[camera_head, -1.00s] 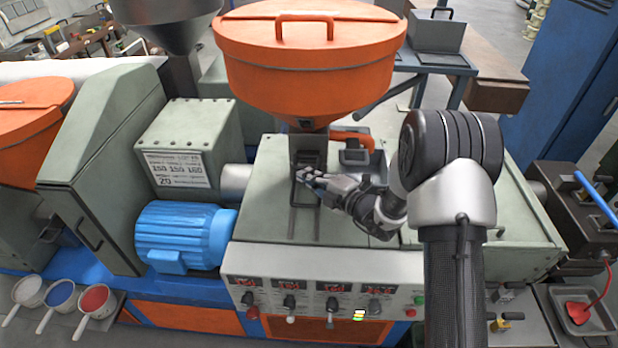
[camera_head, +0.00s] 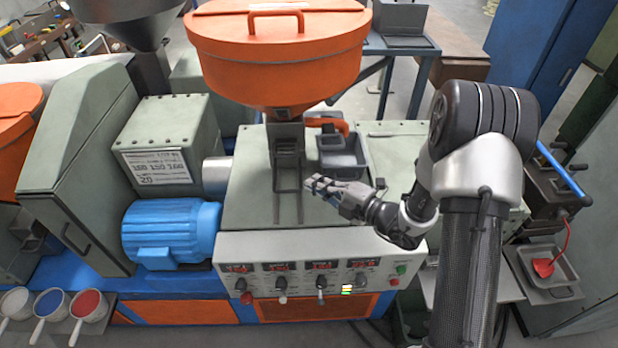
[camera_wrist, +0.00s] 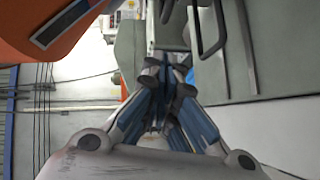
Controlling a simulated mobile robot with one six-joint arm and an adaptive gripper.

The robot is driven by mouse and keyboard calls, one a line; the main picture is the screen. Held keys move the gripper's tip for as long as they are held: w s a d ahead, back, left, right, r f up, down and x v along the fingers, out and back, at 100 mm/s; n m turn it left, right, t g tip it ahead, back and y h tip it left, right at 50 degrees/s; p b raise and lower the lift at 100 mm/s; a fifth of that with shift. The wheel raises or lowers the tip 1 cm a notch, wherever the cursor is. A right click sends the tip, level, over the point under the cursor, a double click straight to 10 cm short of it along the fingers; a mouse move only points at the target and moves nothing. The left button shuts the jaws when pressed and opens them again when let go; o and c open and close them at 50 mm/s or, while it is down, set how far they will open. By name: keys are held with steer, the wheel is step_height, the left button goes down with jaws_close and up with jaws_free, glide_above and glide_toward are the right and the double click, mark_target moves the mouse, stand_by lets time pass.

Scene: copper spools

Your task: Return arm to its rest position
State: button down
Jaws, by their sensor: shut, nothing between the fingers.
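My gripper (camera_head: 318,184) is in the head view above the pale green top of the machine (camera_head: 245,205), just right of the metal slide frame under the hopper. Its fingers point left and it appears empty. In the wrist view my gripper (camera_wrist: 168,75) shows its fingertips close together with nothing between them. My arm reaches in from the lower right of the head view, bent at the elbow.
An orange hopper (camera_head: 280,60) stands behind my gripper, with a grey bin (camera_head: 343,158) beside its foot. A control panel (camera_head: 320,262) runs along the machine's front. A blue motor (camera_head: 170,233) is at left. Three scoops, one with red contents (camera_head: 88,304), sit lower left.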

stand_by(0.5)
steer(key=s+a+r+n+g+b, duration=0.1)
steer(key=s+a+r+n+g, duration=0.45)
steer(key=s+n, duration=0.5)
steer(key=s+a+r+n+g+b, duration=0.1)
steer(key=s+a+r+n+g, duration=0.55)
steer(key=n, duration=0.65)
steer(key=s+d+n+t+h, duration=0.1)
steer(key=s+d+n+h, duration=0.5)
steer(key=s+n, duration=0.45)
steer(key=s+d+n+t+h+b, duration=0.1)
steer(key=s+d+n+t+h, duration=0.1)
steer(key=d+n, duration=0.4)
steer(key=s+d+r+n+t+h, duration=0.1)
steer(key=s+d+n+t+h, duration=0.1)
steer(key=d+n, duration=0.4)
steer(key=shift+d+r+n+h+b, duration=0.25)
steer(key=shift+d+n+h+b, duration=0.15)
steer(key=shift+d+h, duration=0.25)
